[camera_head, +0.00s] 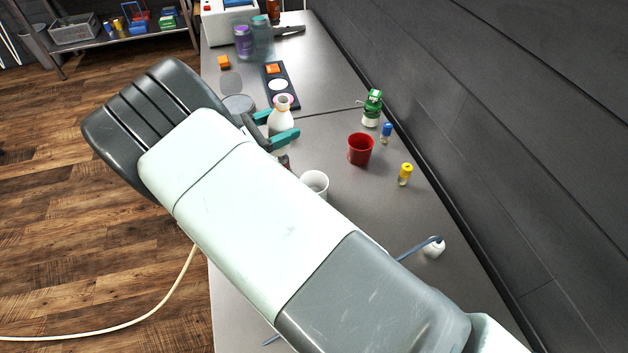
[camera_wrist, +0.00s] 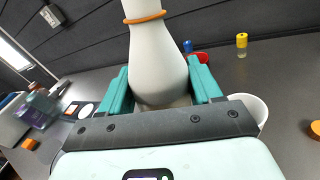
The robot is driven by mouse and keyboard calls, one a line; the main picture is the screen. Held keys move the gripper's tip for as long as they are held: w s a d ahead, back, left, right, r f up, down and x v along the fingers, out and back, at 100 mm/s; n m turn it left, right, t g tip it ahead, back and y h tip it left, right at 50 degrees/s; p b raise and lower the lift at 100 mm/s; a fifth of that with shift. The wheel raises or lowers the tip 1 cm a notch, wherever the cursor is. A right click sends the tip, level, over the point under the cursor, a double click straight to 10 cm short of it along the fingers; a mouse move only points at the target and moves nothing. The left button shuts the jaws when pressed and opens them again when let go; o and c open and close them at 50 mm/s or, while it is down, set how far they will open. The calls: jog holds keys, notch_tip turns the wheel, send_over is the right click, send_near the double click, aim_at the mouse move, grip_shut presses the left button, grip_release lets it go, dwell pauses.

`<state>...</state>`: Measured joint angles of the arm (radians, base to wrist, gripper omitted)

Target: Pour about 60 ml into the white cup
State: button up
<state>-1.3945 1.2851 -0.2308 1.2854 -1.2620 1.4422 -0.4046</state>
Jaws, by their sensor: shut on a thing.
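My gripper (camera_head: 275,128) has teal fingers shut around a white long-necked bottle (camera_head: 281,120). The bottle looks about upright, with an orange-pink ring near its mouth. In the wrist view the bottle (camera_wrist: 158,62) stands between both fingers (camera_wrist: 160,82), its neck leaving the top of the picture. I cannot tell whether its base touches the table. The white cup (camera_head: 316,182) stands on the table nearer than the bottle, partly hidden by my arm, apart from the gripper. In the wrist view the cup (camera_wrist: 254,104) shows right of the fingers. The liquid inside is not visible.
A red cup (camera_head: 360,149), a green-topped bottle (camera_head: 372,108), a blue-capped vial (camera_head: 386,132) and a yellow-capped vial (camera_head: 405,174) stand to the right. The dark wall (camera_head: 480,130) bounds the table on the right.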

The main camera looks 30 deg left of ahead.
aim_at(285, 153)
jog(key=m, duration=0.1)
jog(key=d+m, duration=0.1)
jog(key=m, duration=0.1)
jog(key=m+y, duration=0.1)
jog(key=shift+s+d+f+g, duration=0.2)
jog(key=shift+d+g, duration=0.1)
jog(key=shift+g, duration=0.1)
jog(key=m, duration=0.1)
jog(key=a+f+m+y, duration=0.1)
jog(key=m, duration=0.1)
jog(key=shift+w, duration=0.15)
notch_tip(285, 153, down, 2)
jog(key=shift+a+f+m, duration=0.15)
jog(key=shift+f+m, duration=0.05)
jog(key=shift+m, duration=0.5)
jog(key=shift+a+f+m+y, duration=0.15)
jog(key=shift+f+m+y, duration=0.3)
jog(key=shift+m+y, duration=0.3)
jog(key=shift+d+f+m, duration=0.1)
jog(key=shift+d+m, duration=0.3)
jog(key=shift+m, duration=0.25)
jog(key=shift+r+y, duration=0.25)
jog(key=shift+y, duration=0.1)
jog(key=shift+d+r+m, duration=0.1)
jog(key=shift+r+m, duration=0.2)
jog(key=shift+m, duration=0.5)
jog(key=shift+a, duration=0.3)
jog(key=shift+a, duration=0.6)
